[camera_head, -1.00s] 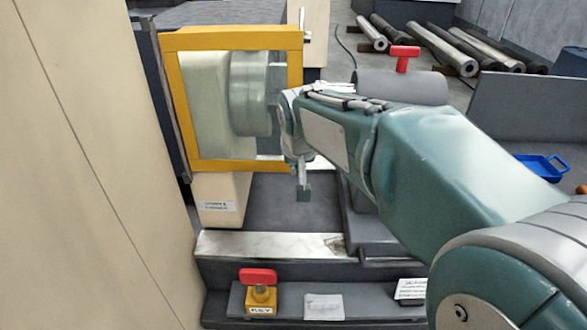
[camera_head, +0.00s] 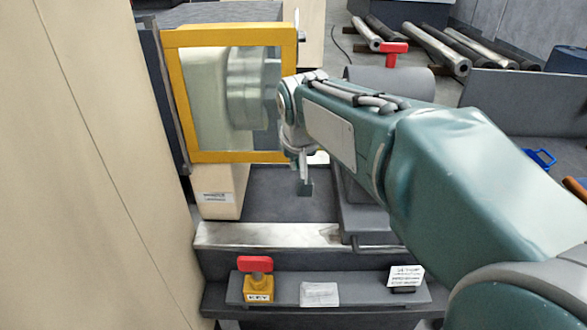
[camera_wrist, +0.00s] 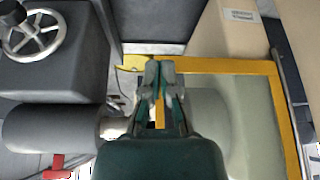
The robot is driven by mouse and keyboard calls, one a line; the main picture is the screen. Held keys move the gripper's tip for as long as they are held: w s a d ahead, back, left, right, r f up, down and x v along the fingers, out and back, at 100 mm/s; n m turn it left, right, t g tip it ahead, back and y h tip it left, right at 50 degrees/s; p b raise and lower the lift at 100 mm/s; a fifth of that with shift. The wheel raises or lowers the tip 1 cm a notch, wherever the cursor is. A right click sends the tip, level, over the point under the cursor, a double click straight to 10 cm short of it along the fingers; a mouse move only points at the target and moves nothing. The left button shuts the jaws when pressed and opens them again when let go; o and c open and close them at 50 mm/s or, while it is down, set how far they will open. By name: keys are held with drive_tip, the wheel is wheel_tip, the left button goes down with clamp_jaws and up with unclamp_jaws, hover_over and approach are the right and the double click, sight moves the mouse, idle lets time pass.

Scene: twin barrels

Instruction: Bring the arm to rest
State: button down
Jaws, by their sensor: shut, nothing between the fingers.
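My teal arm reaches in from the lower right in the head view. My gripper (camera_head: 304,186) hangs down at its end, in front of the lower right corner of a yellow-framed clear guard (camera_head: 225,156). In the wrist view my gripper (camera_wrist: 160,68) is shut with its fingers together and nothing between them. The yellow frame (camera_wrist: 220,66) passes behind the fingertips there. I cannot tell how wide the gap to the frame is.
Behind the guard is a round chuck (camera_head: 246,88). A grey cylinder with a red T-handle (camera_head: 394,52) stands beyond my arm. A red-topped key switch (camera_head: 257,284) sits on the front ledge. A handwheel (camera_wrist: 32,35) shows in the wrist view. A beige panel (camera_head: 90,180) bounds the left.

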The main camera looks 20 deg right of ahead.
drive_tip(key=v, duration=0.6)
drive_tip(key=s+f+n, duration=0.1)
drive_tip(key=s+f, duration=0.4)
drive_tip(key=s, duration=0.4)
drive_tip(key=s+f+n+y, duration=0.1)
drive_tip(key=s+f, duration=0.4)
drive_tip(key=s, duration=0.4)
drive_tip(key=shift+a+f, duration=0.2)
drive_tip(key=shift+a, duration=0.3)
